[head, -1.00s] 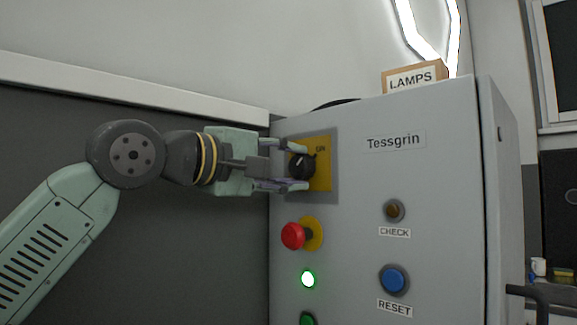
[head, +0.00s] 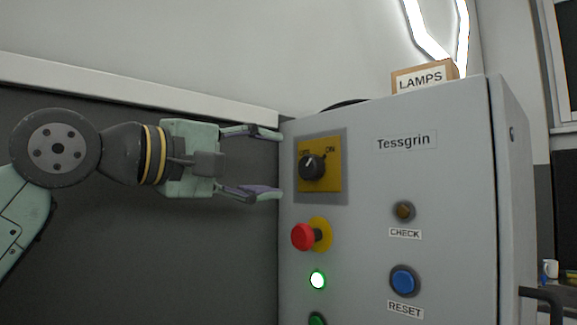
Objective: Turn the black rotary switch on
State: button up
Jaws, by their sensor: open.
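The black rotary switch (head: 312,167) sits on a yellow plate (head: 333,180) at the upper left of the grey cabinet front. The plate carries "OFF" at the left and "ON" at the right. The white mark on the knob looks near upright, perhaps leaning slightly; which label it points to is hard to tell. My gripper (head: 272,164) is open and empty, to the left of the switch and apart from it. Its two fingers point right, one above and one below the switch's height.
The grey cabinet (head: 450,180) also bears a red mushroom button (head: 303,236), a lit green lamp (head: 317,280), a brown CHECK lamp (head: 404,211) and a blue RESET button (head: 405,281). A LAMPS box (head: 425,78) stands on top. A dark handle (head: 543,295) juts out at the lower right.

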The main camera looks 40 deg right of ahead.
jog(key=a, duration=0.5)
jog(key=shift+s, duration=0.25)
